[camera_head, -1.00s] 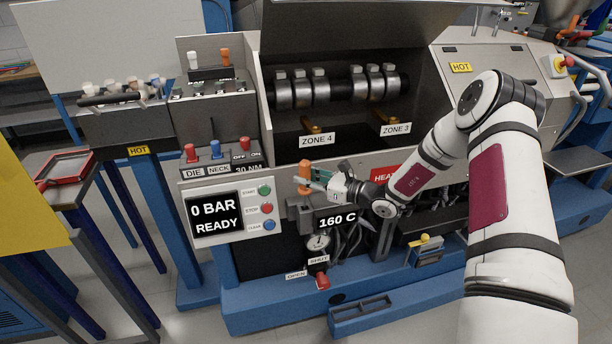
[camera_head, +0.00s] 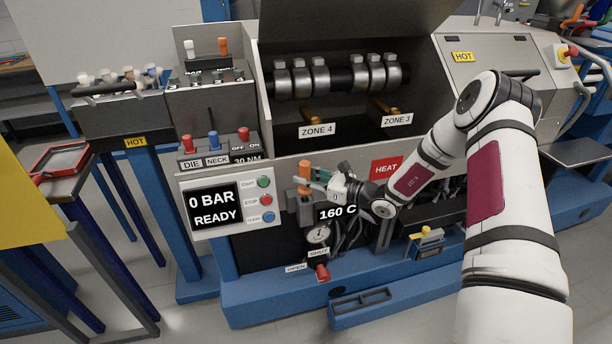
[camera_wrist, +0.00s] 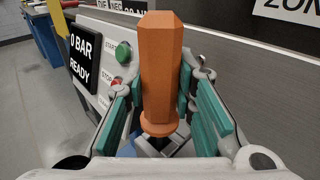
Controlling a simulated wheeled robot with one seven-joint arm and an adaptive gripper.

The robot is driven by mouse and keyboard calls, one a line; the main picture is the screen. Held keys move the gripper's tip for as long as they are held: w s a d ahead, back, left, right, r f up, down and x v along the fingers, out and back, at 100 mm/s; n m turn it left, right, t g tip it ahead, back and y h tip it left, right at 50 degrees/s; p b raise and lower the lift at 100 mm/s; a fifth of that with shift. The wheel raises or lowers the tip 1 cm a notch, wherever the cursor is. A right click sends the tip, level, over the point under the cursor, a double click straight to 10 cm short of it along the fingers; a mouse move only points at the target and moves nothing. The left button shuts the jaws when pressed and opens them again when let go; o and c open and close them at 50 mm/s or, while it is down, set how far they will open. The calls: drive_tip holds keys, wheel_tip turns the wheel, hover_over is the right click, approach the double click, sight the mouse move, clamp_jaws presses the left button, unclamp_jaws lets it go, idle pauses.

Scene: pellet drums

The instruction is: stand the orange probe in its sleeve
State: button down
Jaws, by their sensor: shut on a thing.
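The orange probe (camera_head: 304,168) stands upright at the front of the machine, left of the 160 C display. It fills the middle of the wrist view (camera_wrist: 161,70), with a wide collar at its lower end. My gripper (camera_head: 313,180) is shut on it from the right, its teal fingers on both sides of the handle in the wrist view (camera_wrist: 160,95). A grey block (camera_head: 309,213), which looks like the sleeve, is right below the probe. The probe's lower end is hidden, so I cannot tell how far it is in the block.
The control panel (camera_head: 190,225) with its buttons is close on the left. The HEAT label (camera_head: 386,167) and machine front wall (camera_head: 350,158) lie behind my gripper. A gauge (camera_head: 318,234) and red-handled valve (camera_head: 322,272) are below.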

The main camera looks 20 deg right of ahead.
drive_tip(key=shift+f+b, duration=0.6)
drive_tip(key=shift+f, duration=0.9)
drive_tip(key=c, duration=1.3)
unclamp_jaws()
drive_tip(key=shift+s+d, duration=0.1)
drive_tip(key=v, duration=1.1)
drive_tip(key=shift+s+d+r, duration=0.1)
drive_tip(key=shift+s+d, duration=0.15)
drive_tip(key=shift+s, duration=0.05)
